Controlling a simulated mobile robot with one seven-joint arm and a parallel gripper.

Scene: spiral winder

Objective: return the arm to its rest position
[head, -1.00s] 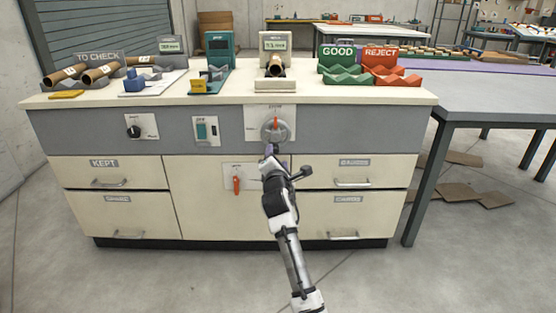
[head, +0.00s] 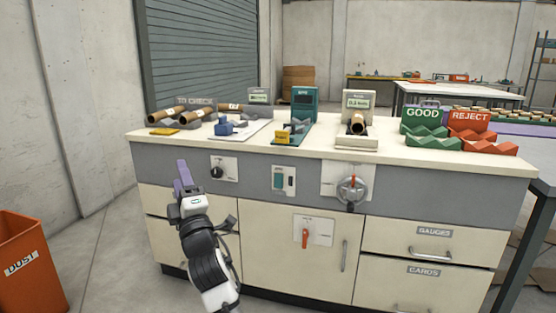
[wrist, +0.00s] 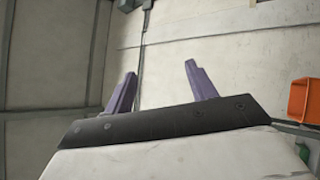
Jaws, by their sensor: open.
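My gripper (head: 182,178) is raised at the left front of the workbench (head: 262,250), in front of its drawers, with its purple fingers pointing up. In the wrist view my gripper (wrist: 157,85) shows two purple fingers spread apart with nothing between them. Behind them are only a bare wall and floor. The arm hides part of the left drawers in the head view.
An orange dust bin (head: 30,262) stands at the left; an orange bin shows in the wrist view (wrist: 304,100). The bench top holds cardboard tubes (head: 166,115), a gauge with a tube (head: 357,123), and green (head: 424,124) and red racks (head: 470,130). Floor between bin and bench is clear.

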